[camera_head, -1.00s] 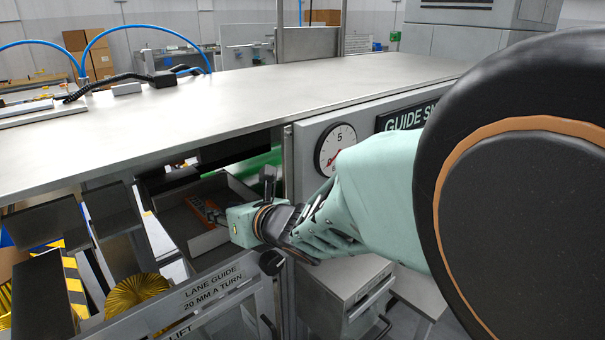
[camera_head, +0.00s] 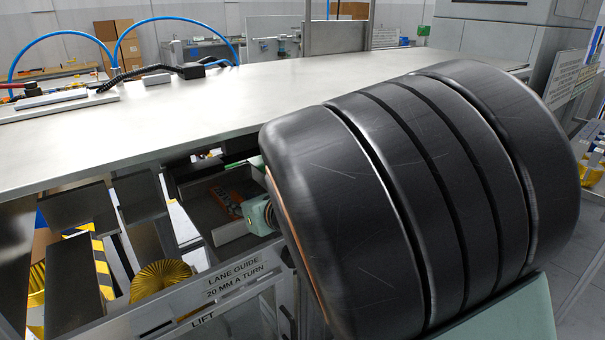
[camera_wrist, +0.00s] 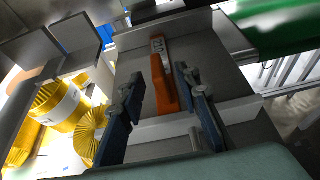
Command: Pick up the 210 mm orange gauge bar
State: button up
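In the head view the bar (camera_head: 226,198) shows in the tray (camera_head: 201,216) under the bench top. My gripper (camera_head: 239,207) is mostly hidden there behind my arm.
A steel bench top (camera_head: 230,105) overhangs the tray. A panel marked LANE GUIDE (camera_head: 232,276) stands in front. Yellow pleated round parts (camera_head: 160,280) are at the left. A green surface (camera_wrist: 272,25) lies right of the tray. A pale strip (camera_wrist: 190,118) crosses below the bar.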

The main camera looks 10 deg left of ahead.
aim_at(235, 200)
jog(key=shift+p+x, duration=0.4)
jog(key=shift+x, duration=1.7)
grip_shut()
